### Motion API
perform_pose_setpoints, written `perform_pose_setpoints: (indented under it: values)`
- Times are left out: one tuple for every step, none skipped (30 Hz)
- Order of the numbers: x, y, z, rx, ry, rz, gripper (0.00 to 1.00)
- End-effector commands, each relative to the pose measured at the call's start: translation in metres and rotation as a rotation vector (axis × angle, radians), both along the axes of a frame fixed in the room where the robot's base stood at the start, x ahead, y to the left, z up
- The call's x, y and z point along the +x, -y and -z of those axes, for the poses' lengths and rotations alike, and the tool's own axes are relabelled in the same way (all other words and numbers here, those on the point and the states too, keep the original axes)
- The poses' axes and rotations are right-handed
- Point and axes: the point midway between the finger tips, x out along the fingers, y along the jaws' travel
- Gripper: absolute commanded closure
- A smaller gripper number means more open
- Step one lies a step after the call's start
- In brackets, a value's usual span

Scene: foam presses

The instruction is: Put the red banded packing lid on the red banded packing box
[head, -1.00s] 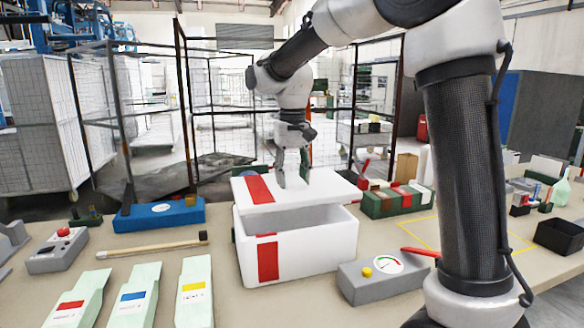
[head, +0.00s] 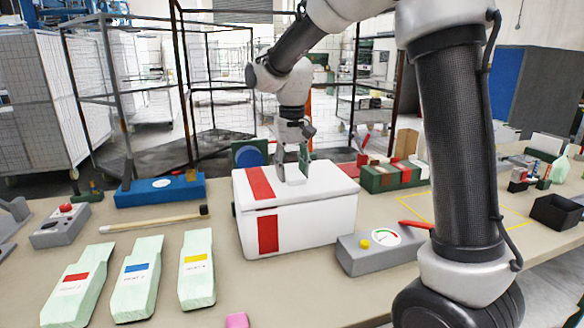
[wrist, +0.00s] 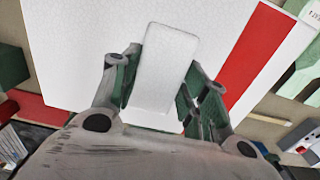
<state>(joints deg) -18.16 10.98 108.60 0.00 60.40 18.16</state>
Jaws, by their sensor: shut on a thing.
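The red banded packing box (head: 310,229) is white with a red vertical band and stands on the table in the middle of the head view. The red banded packing lid (head: 325,181) lies on top of it, level, its red stripe lined up with the box's band. No open gap shows between them on the near sides. My gripper (head: 292,178) is above the lid, shut on its white raised grip. In the wrist view, the fingers (wrist: 160,100) stand on either side of this white block, with the lid's red stripe (wrist: 262,62) to the right.
A grey gauge box (head: 372,254) with a yellow button and red lever stands close to the right. Several pale green blocks with coloured labels (head: 197,270) lie front left. A blue device (head: 160,190) and a long match-like stick (head: 155,218) lie left. A green crate (head: 390,178) stands behind right.

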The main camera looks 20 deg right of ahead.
Motion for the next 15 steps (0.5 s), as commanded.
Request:
perform_pose_setpoints:
  values:
    - [0.0, 0.0, 0.0, 0.0, 0.0, 0.0, 0.76]
    - [0.0, 0.0, -0.0001, 0.0, 0.0, 0.0, 0.76]
    - [0.0, 0.0, -0.0001, 0.0, 0.0, 0.0, 0.52]
    - [0.0, 0.0, -0.0001, 0.0, 0.0, 0.0, 0.47]
    - [0.0, 0.0, -0.0001, 0.0, 0.0, 0.0, 0.42]
    - [0.0, 0.0, -0.0002, 0.0, 0.0, 0.0, 0.34]
    - [0.0, 0.0, -0.0002, 0.0, 0.0, 0.0, 0.31]
    - [0.0001, 0.0, -0.0002, 0.0, 0.0, 0.0, 0.31]
    - [0.0001, 0.0, -0.0002, 0.0, 0.0, 0.0, 0.31]
    - [0.0, 0.0, -0.0002, 0.0, 0.0, 0.0, 0.31]
    - [0.0001, 0.0, -0.0002, 0.0, 0.0, 0.0, 0.31]
    - [0.0001, 0.0, -0.0002, 0.0, 0.0, 0.0, 0.31]
    - [0.0001, 0.0, -0.0002, 0.0, 0.0, 0.0, 0.31]
    - [0.0001, 0.0, -0.0002, 0.0, 0.0, 0.0, 0.31]
    - [0.0, 0.0, -0.0003, 0.0, 0.0, 0.0, 0.31]
